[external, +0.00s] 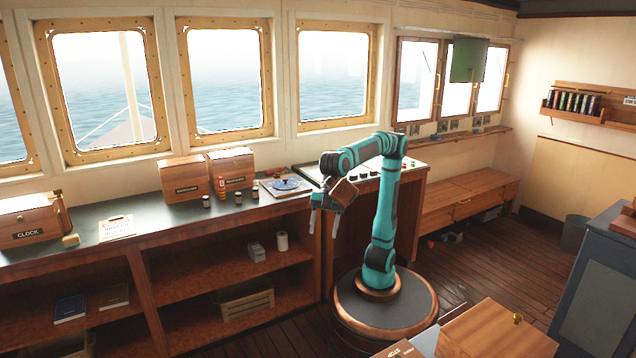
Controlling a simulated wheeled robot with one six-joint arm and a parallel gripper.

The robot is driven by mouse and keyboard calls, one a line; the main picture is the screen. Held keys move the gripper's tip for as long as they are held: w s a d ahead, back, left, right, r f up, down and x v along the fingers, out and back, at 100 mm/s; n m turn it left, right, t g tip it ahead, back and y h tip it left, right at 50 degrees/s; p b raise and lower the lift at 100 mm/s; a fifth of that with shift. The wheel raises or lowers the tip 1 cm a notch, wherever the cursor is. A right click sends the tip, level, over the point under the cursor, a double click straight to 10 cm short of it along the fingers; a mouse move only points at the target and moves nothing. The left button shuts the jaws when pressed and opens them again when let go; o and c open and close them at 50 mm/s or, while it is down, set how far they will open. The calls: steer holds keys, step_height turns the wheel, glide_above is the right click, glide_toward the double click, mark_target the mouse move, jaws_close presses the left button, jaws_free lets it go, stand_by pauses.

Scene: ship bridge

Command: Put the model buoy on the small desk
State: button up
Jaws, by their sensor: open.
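A small red-orange upright object (221,187), which looks like the model buoy, stands on the dark counter (150,212) under the windows, in front of the wooden boxes. It is too small to be sure of its details. My gripper (323,221) hangs in front of the counter's right end, fingers downward, open and empty. It is to the right of the red-orange object and apart from it. A wooden desk-like top (497,334) shows at the bottom right; I cannot tell whether it is the small desk.
Two wooden boxes (185,178), several small jars (238,197) and a blue disc on a board (286,185) crowd the counter. A clock box (30,220) is at the left. Shelves below hold a crate (246,303) and books. Open floor lies right of my base.

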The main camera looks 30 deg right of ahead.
steer(key=s+d+f+n+h, duration=0.1)
steer(key=s+d+n+h, duration=0.15)
steer(key=s+d, duration=0.6)
steer(key=s+d+f+n+h, duration=0.1)
steer(key=s+d+n, duration=0.3)
steer(key=s, duration=0.7)
steer(key=s+d+f+n+h, duration=0.1)
steer(key=s+d+h, duration=0.1)
steer(key=s+d, duration=0.65)
steer(key=shift+y, duration=0.25)
steer(key=x, duration=0.8)
steer(key=s+a+x, duration=0.1)
steer(key=x, duration=0.3)
steer(key=shift+s, duration=0.2)
steer(key=shift+w+d+x, duration=0.1)
steer(key=shift+d+x, duration=0.1)
steer(key=shift+x, duration=1.1)
steer(key=shift+w+d+x, duration=0.1)
steer(key=shift+d+x, duration=0.05)
steer(key=shift+x, duration=1.15)
steer(key=shift+f, duration=0.15)
steer(key=c, duration=1.1)
steer(key=shift+c, duration=0.2)
steer(key=shift+w+r, duration=0.1)
steer(key=shift+r, duration=0.15)
steer(key=w, duration=1.7)
steer(key=shift+w+r, duration=0.15)
steer(key=shift+w, duration=0.25)
